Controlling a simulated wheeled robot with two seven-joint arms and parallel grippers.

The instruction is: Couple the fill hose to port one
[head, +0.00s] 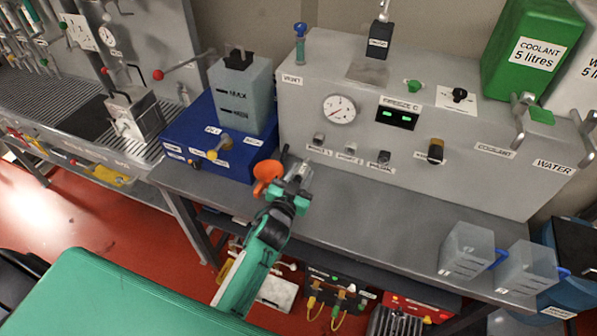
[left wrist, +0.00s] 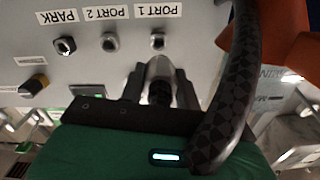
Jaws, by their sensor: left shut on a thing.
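My left gripper (head: 291,186) is in front of the grey machine at the left end of its port row. It is shut on the metal coupling (left wrist: 160,74) of the fill hose. The black patterned hose (left wrist: 236,80) curves up beside the gripper in the left wrist view. Port one (head: 319,138) is a round metal fitting on the machine's face; it also shows in the left wrist view (left wrist: 157,41). The coupling points toward port one and looks close to it but apart. Its rear is hidden by the gripper. My right gripper is not in view.
Port two (left wrist: 110,42) and the park port (left wrist: 65,45) sit beside port one. An orange part (head: 267,171) is just left of my gripper. A blue unit (head: 215,150) with a grey tank stands left. Clear containers (head: 467,250) stand right; the bench between is clear.

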